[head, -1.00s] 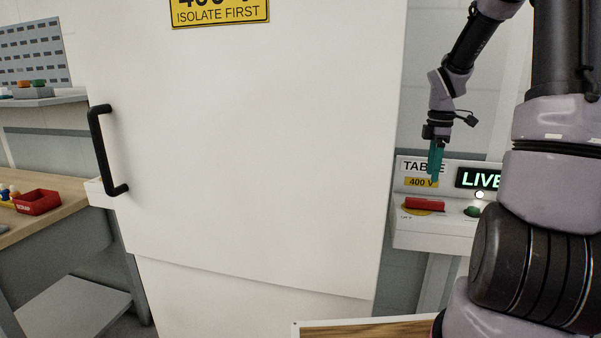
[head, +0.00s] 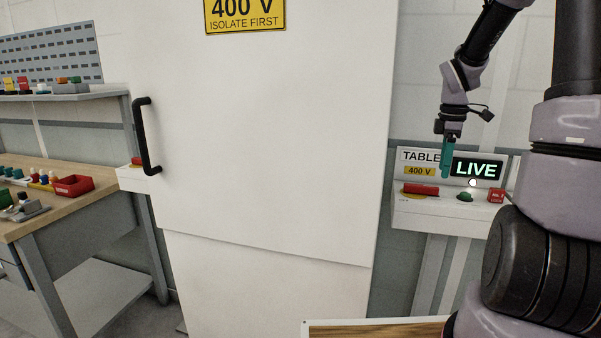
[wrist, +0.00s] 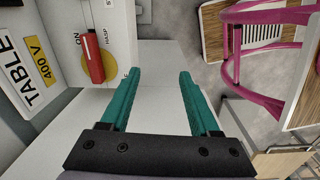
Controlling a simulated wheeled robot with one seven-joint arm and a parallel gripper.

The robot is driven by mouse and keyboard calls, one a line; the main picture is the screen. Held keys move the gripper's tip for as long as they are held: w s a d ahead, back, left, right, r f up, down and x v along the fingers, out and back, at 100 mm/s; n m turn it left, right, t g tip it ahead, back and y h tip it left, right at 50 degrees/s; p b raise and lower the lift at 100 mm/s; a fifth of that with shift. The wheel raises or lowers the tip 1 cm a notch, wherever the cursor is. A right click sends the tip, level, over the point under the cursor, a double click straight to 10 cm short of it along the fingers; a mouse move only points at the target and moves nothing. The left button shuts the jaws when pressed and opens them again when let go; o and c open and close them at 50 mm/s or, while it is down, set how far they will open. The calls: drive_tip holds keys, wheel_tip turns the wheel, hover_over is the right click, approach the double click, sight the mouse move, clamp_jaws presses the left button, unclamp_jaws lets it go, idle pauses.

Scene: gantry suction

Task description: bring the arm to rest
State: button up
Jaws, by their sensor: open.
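My gripper (head: 446,158) hangs at the right in the head view, in front of the table's control panel, with its teal fingers pointing down. In the wrist view my gripper (wrist: 155,95) shows its two teal fingers apart with nothing between them. The panel (head: 440,215) carries a "TABLE 400 V" label, a lit green "LIVE" sign (head: 477,168), a red switch handle (head: 421,189) on a yellow plate and a green button (head: 465,197). The red handle (wrist: 91,55) also shows in the wrist view, apart from the fingers.
A large white cabinet door (head: 270,140) with a black handle (head: 146,135) fills the middle. A workbench (head: 100,190) with a red bin (head: 73,186) stands left. In the wrist view, a pink-framed chair (wrist: 232,60) is at the right.

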drive_tip(key=s+a+r+m+t+y, duration=0.1)
drive_tip(key=s+a+r+m+t, duration=0.2)
drive_tip(key=s+a+r+m, duration=0.4)
drive_tip(key=s+a+r+m+t+y, duration=0.1)
drive_tip(key=s+a+r+m+t, duration=0.2)
drive_tip(key=s+a+r+m, duration=0.3)
drive_tip(key=s+r+m, duration=0.3)
drive_tip(key=s+m, duration=0.2)
drive_tip(key=s, duration=0.2)
drive_tip(key=shift+a+r+t, duration=0.25)
drive_tip(key=shift+a+t, duration=0.1)
drive_tip(key=shift+t, duration=0.05)
